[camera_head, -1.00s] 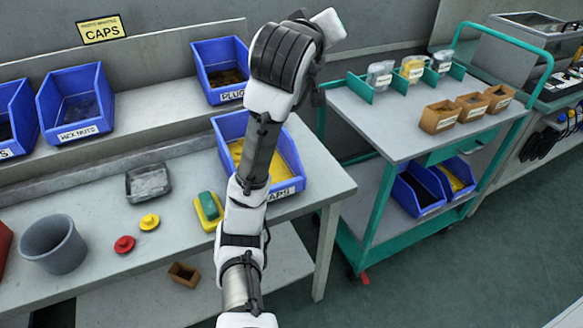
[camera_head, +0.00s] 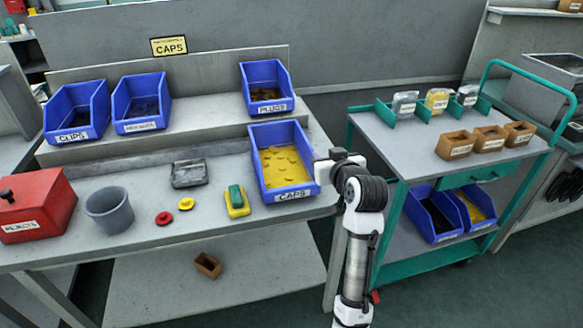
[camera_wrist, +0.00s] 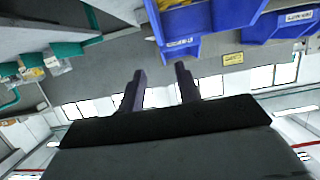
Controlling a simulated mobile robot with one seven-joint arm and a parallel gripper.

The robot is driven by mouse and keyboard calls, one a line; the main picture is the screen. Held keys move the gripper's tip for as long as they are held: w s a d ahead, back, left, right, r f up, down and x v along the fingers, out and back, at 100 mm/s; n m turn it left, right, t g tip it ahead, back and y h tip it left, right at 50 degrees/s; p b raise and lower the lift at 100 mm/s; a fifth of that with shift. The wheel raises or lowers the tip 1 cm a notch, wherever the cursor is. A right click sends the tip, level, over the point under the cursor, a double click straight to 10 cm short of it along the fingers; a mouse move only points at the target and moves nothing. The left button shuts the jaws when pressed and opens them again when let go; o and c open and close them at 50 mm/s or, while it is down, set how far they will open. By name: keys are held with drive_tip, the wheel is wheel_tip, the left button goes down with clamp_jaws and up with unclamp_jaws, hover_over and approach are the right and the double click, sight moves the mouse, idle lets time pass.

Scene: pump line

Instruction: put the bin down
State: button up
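The blue CAPS bin (camera_head: 292,195), with yellow caps inside, stands upright on the bench top at its right end. My gripper (camera_wrist: 160,68) shows in the wrist view with its two dark fingers apart and nothing between them. In the head view my wrist is at the right side of the CAPS bin, and the fingers are hidden there. I cannot tell whether the hand touches the bin wall. Blue bins, seen upside down, are beyond the fingers in the wrist view, one large bin (camera_wrist: 180,22) near the top.
The PLUGS bin (camera_head: 267,100) and other blue bins stand on the raised shelf. A grey scale-like block (camera_head: 188,173), a green-and-yellow item (camera_head: 237,201), small caps, a grey cup (camera_head: 108,210) and a red box (camera_head: 35,208) occupy the bench. A green cart (camera_head: 420,140) stands right.

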drive_tip(key=p, duration=0.2)
approach(308, 142)
drive_tip(key=x, duration=0.4)
drive_tip(key=shift+d, duration=0.1)
drive_tip(key=p+x, duration=0.1)
drive_tip(key=x, duration=0.3)
drive_tip(key=shift+p, duration=0.35)
drive_tip(key=shift+w+a+f, duration=0.2)
drive_tip(key=shift+w+a, duration=0.05)
drive_tip(key=shift+w, duration=0.25)
clamp_jaws()
drive_tip(key=shift+r, duration=0.1)
